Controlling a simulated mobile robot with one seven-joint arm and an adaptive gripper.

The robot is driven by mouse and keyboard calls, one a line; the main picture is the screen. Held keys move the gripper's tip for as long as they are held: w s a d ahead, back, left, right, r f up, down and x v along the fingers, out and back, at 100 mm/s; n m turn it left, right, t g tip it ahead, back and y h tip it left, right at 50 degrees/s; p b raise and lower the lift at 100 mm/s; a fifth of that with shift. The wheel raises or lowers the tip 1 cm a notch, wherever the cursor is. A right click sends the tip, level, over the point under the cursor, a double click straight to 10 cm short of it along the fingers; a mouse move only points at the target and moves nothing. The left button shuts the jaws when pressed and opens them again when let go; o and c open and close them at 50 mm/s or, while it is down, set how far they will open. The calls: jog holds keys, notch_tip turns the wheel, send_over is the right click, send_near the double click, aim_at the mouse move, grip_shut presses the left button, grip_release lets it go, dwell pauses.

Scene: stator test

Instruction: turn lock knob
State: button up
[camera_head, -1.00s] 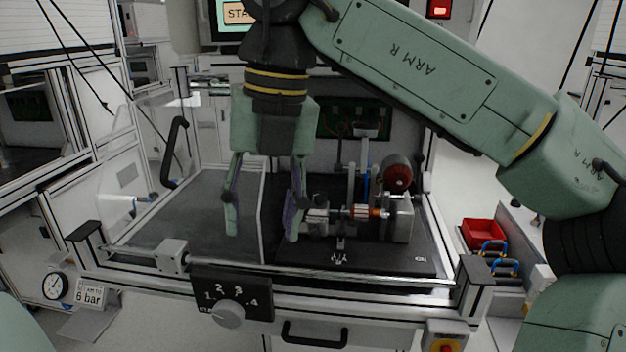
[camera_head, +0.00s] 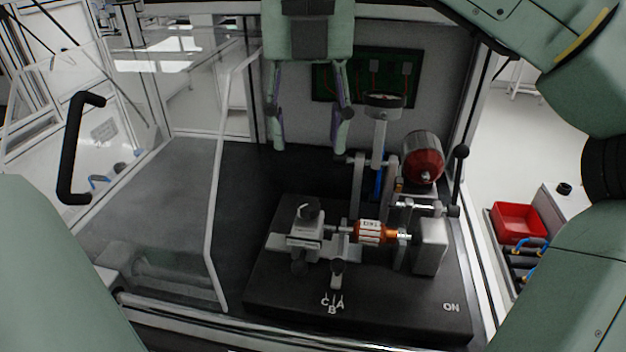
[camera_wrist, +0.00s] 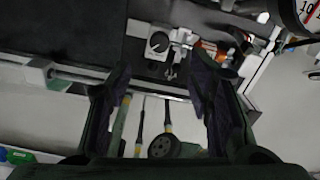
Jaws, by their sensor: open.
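A dark round knob (camera_head: 308,210) sits on top of a grey clamp block (camera_head: 303,238) on the black base plate (camera_head: 390,315). In the wrist view a round dial-like knob (camera_wrist: 158,44) with a light pointer shows on the fixture; it looks like the same knob. An orange-and-copper rotor part (camera_head: 370,232) lies to its right, on the fixture. My gripper (camera_head: 308,142) points down, open and empty, above and apart from the knob. Its two fingers also show in the wrist view (camera_wrist: 160,75), with the knob beyond their tips.
A small lever (camera_head: 337,272) stands by the letters C, B, A. To the right are a red-ended motor (camera_head: 422,158), a round gauge (camera_head: 383,100) and a black-handled lever (camera_head: 460,165). A clear panel (camera_head: 170,230) is at left. The dark floor left of the plate is bare.

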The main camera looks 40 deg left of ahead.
aim_at(309, 203)
notch_tip(309, 203, down, 10)
jog(key=b, duration=0.3)
jog(key=shift+s+f, duration=0.1)
jog(key=shift+f, duration=0.15)
jog(key=shift+c, duration=0.2)
grip_shut()
dwell(0.3)
